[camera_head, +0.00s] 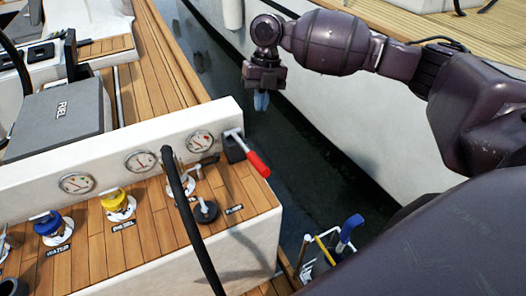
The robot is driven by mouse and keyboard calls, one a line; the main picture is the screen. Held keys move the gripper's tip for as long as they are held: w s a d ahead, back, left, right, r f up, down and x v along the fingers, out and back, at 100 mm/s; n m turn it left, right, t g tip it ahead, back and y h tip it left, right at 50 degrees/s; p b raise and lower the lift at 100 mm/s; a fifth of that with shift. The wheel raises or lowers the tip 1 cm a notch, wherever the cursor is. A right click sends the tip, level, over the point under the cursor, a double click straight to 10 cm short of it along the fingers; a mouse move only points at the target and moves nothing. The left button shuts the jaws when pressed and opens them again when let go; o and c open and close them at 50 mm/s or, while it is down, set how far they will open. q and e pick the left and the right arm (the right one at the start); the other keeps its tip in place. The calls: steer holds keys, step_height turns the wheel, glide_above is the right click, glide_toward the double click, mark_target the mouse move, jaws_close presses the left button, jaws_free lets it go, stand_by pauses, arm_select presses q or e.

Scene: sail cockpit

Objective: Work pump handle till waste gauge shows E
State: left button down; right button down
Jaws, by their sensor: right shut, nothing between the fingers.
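The pump handle (258,164) has a red grip on a metal lever. It comes out of a dark block (234,147) at the right end of the white console and slants down to the right. Three round gauges (76,183), (141,161), (200,141) are set in the console face. Their letters and needle readings are too small to read, so I cannot tell which is the waste gauge. My right gripper (261,100) is shut and empty, pointing down over the dark water gap, above and apart from the red grip. My left gripper is not in view.
A black curved bar (184,205) crosses in front of the console. Blue (47,224) and yellow (115,200) fittings and a black knob (206,211) stand on the wooden ledge. A grey lidded box (58,118) sits behind. A white hull (350,125) borders the gap.

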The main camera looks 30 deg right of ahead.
mark_target(259, 160)
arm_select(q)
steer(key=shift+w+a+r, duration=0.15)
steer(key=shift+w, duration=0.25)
arm_select(e)
steer(key=shift+s+d+n+g, duration=0.1)
steer(key=shift+s+n+g, duration=0.2)
steer(key=shift+n, duration=0.7)
steer(key=x, duration=1.2)
steer(key=shift+d+f, duration=0.15)
steer(key=shift+d, duration=0.05)
steer(key=shift+x, duration=0.9)
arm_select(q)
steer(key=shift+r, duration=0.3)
